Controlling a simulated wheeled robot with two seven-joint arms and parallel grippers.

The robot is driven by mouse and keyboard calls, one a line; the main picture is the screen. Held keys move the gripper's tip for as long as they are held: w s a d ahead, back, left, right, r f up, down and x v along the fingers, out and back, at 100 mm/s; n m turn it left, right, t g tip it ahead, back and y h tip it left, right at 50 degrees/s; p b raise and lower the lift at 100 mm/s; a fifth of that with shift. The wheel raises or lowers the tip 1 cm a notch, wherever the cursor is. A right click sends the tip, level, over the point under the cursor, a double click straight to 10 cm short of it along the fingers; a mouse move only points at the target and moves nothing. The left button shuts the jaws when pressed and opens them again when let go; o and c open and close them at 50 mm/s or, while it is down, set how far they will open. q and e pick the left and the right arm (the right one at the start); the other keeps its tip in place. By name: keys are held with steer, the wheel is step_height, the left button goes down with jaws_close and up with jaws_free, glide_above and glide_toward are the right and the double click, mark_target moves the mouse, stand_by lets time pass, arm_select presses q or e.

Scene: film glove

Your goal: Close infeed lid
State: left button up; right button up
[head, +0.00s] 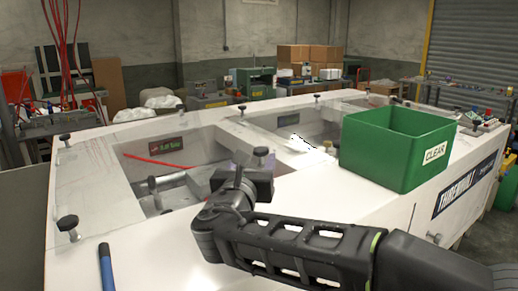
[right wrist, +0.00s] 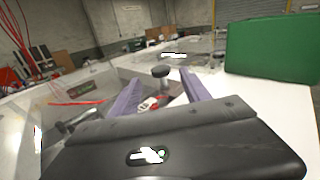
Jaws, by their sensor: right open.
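The white machine (head: 135,258) has open-looking bays in its top and clear panels around them. A clear panel (head: 95,175) lies at the left bay, with black knobs (head: 68,223) at its corners. I cannot tell which panel is the infeed lid or how far it is shut. My right gripper (head: 250,165) is above the front edge of the left bay, near a black knob (head: 261,152). In the right wrist view its purple fingers (right wrist: 160,90) are apart, with a black knob (right wrist: 161,72) beyond and between them. My left gripper is not in view.
A green bin (head: 385,160) marked CLEAR stands on the machine top at right. A blue-handled tool (head: 106,266) lies at the front left. Red cables (head: 62,40) hang at back left. Cardboard boxes (head: 293,55) and benches stand behind. The white front ledge has free room.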

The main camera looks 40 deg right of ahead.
mark_target(259, 152)
steer(key=p+x, duration=0.1)
steer(key=x, duration=0.7)
steer(key=shift+s+p, duration=0.1)
steer(key=shift+p, duration=0.3)
steer(key=shift+c, duration=0.5)
jaws_close()
stand_by(0.5)
